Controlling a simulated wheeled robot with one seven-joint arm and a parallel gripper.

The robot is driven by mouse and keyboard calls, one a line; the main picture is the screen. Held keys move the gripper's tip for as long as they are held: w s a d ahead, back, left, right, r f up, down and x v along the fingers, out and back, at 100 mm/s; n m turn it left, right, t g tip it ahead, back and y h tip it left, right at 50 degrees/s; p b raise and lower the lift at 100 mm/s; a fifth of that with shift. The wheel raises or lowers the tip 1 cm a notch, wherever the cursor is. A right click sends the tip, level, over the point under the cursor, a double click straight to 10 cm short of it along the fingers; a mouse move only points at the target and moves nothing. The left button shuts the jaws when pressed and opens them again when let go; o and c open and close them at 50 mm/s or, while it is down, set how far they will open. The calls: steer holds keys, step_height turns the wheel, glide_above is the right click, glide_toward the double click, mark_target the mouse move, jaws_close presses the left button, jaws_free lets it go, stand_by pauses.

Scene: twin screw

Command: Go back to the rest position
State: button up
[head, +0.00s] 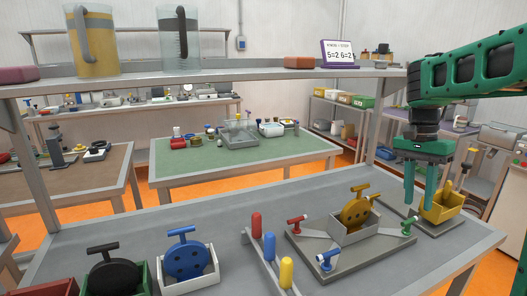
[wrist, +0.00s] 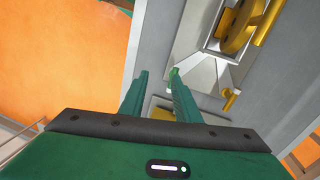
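My gripper (head: 419,205) hangs fingers-down over the right part of the grey workbench (head: 230,205). Its two green fingers are apart with nothing seen between them; the wrist view also shows the gap between the fingers (wrist: 159,75). A yellow disc with a T-handle (head: 356,208) sits in the fixture's middle holder. The fixture has red, blue and green-tipped handles around it. The green one (head: 408,226) is close to the fingers in the picture; I cannot tell if they touch.
A black disc (head: 117,277) and a blue disc (head: 186,258) with T-handles stand in bins at the front left. Red, blue and yellow upright pegs (head: 269,247) stand beside the fixture. A shelf (head: 230,78) with jugs and a sign (head: 340,53) crosses above the bench.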

steer(key=s+f+n+t, duration=0.1)
steer(key=s+f+n, duration=0.2)
steer(key=s, duration=1)
steer(key=s+a+f+n+y, duration=0.1)
steer(key=s+f+n, duration=0.2)
steer(key=s, duration=0.9)
step_height(320, 180, down, 4)
steer(key=shift+s+a+r+t, duration=0.15)
steer(key=shift+s+r+t, duration=0.05)
steer(key=shift+s+t, duration=0.2)
steer(key=shift+w+f, duration=0.25)
steer(key=shift+w, duration=0.4)
